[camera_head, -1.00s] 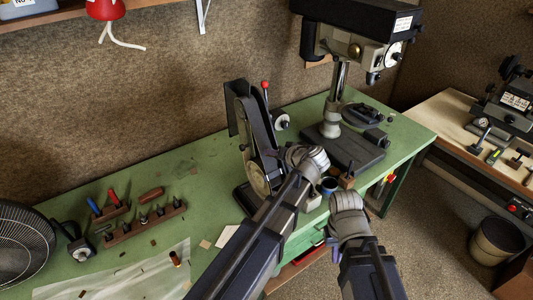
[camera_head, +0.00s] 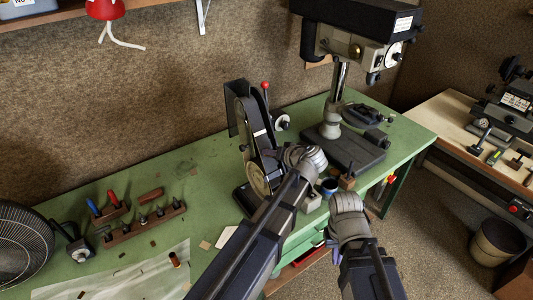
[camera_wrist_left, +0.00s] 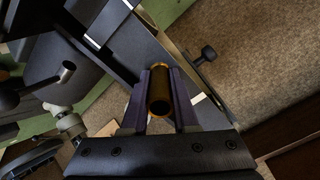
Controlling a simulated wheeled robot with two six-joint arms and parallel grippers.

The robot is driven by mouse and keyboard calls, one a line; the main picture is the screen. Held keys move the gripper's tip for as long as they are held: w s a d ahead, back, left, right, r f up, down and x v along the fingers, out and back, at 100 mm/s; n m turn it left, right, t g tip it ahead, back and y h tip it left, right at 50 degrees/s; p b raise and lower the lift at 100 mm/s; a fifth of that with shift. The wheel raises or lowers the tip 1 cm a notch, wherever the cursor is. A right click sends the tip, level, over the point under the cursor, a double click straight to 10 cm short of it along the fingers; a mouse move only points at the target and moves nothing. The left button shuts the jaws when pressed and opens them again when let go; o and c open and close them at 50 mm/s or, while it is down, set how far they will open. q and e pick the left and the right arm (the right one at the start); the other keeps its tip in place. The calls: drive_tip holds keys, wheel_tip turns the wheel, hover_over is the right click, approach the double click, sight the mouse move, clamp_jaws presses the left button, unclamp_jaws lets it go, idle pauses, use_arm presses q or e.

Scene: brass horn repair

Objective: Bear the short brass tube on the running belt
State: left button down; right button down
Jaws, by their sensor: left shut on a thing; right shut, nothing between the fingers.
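The short brass tube (camera_wrist_left: 160,92) is held between the two fingers of my left gripper (camera_wrist_left: 160,98) in the left wrist view, its open end towards the camera. The belt grinder (camera_head: 258,135) stands on the green bench, and my left wrist is just to its right in the head view. The tube and left fingertips are hidden there. In the wrist view dark machine parts lie just beyond the tube; I cannot tell whether it touches the belt. My right gripper (camera_head: 336,243) is shut and empty, low in front of the bench; its fingers are mostly hidden.
A drill press (camera_head: 340,120) stands right of the grinder. A small blue-rimmed cup (camera_head: 329,186) and a wooden block (camera_head: 347,182) are near my wrists. A wooden tool rack (camera_head: 145,222), a fan (camera_head: 22,245) and a pale sheet (camera_head: 130,280) are at left. A bin (camera_head: 497,242) stands on the floor.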

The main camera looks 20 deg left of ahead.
idle(0.8)
use_arm(q)
drive_tip(key=p+v, duration=0.3)
drive_tip(key=v, duration=0.4)
drive_tip(key=shift+f, duration=0.15)
idle(0.7)
